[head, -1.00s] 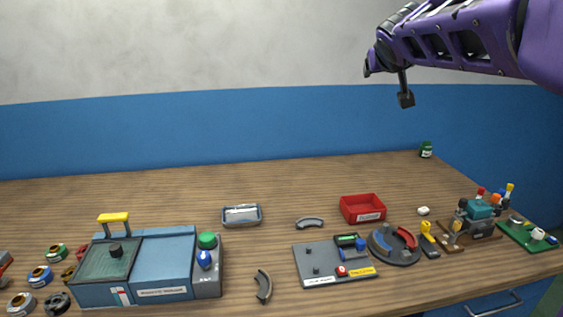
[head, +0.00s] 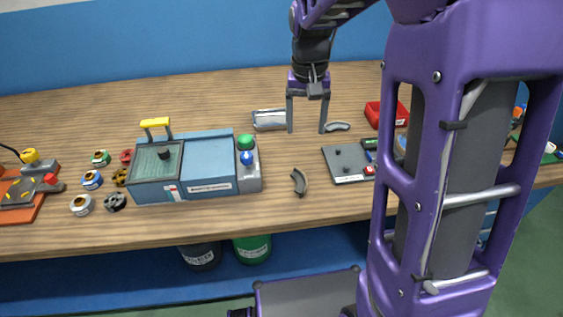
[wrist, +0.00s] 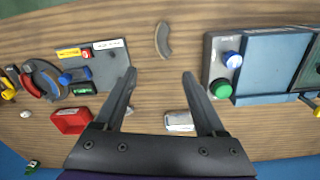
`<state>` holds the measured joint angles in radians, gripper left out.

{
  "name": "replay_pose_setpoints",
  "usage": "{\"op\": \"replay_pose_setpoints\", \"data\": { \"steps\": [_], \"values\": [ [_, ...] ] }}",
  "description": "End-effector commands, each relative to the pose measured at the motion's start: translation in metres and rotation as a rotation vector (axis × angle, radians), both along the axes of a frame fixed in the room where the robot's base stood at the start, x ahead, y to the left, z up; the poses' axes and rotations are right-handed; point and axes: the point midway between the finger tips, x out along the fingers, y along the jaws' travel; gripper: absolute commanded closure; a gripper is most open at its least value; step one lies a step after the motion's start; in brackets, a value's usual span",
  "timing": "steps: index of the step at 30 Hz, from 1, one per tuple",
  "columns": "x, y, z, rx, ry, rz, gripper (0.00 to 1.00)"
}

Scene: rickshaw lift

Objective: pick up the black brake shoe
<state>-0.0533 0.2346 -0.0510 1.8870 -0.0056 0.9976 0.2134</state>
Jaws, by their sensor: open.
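Two loose curved brake shoes lie on the wooden table, both dark grey; I cannot tell which one is the black one. The front shoe (head: 299,181) lies right of the blue machine, and shows in the wrist view (wrist: 163,40) beyond the fingertips. The back shoe (head: 338,126) lies between the grey tray and the red tray; in the wrist view it is mostly hidden by a finger. My gripper (head: 307,131) points down above the table, open and empty, its right finger appearing beside the back shoe. In the wrist view my gripper (wrist: 159,73) has bare table between its fingers.
The blue machine (head: 208,160) with green and blue knobs stands left of the front shoe. A grey board (head: 345,163) stands right of it. A grey tray (head: 270,120) and a red tray (head: 385,115) stand further back. Table around the front shoe is clear.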

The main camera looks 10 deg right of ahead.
Motion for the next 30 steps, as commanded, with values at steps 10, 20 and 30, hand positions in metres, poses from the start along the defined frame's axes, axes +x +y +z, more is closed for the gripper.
{"op": "replay_pose_setpoints", "data": {
  "steps": [10, 20, 30],
  "values": [
    [-0.006, 0.003, -0.054, 0.018, 0.03, -0.003, 0.27],
    [-0.006, 0.002, -0.116, 0.017, 0.026, -0.003, 0.27],
    [-0.009, 0.0, -0.147, 0.017, 0.027, -0.004, 0.27]
  ]
}}
